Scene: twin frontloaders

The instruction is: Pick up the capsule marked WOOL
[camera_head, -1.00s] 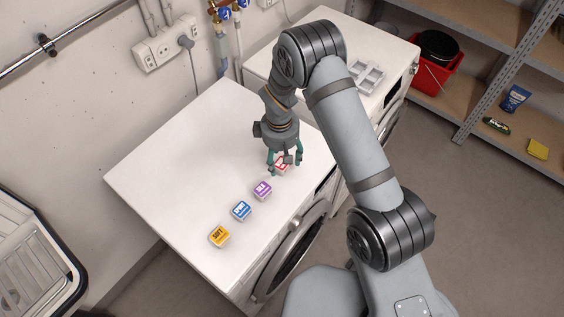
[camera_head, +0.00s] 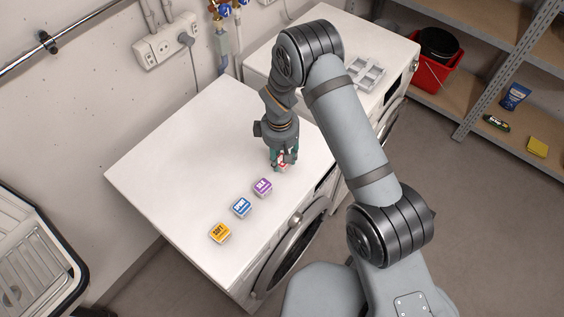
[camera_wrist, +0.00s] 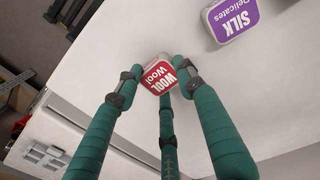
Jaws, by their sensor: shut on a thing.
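The red and white capsule marked WOOL (camera_wrist: 158,76) sits between my gripper's green fingers in the wrist view, its label readable. My gripper (camera_head: 283,161) is shut on it at the top of the front washing machine (camera_head: 180,150). In the head view the capsule (camera_head: 283,165) is mostly hidden by the fingers. I cannot tell whether it is still touching the machine top.
A purple SILK capsule (camera_head: 263,187) is the nearest neighbour; it also shows in the wrist view (camera_wrist: 232,18). A blue capsule (camera_head: 242,208) and a yellow SOFT capsule (camera_head: 220,233) continue the row. A white compartment tray (camera_head: 364,74) sits on the rear machine.

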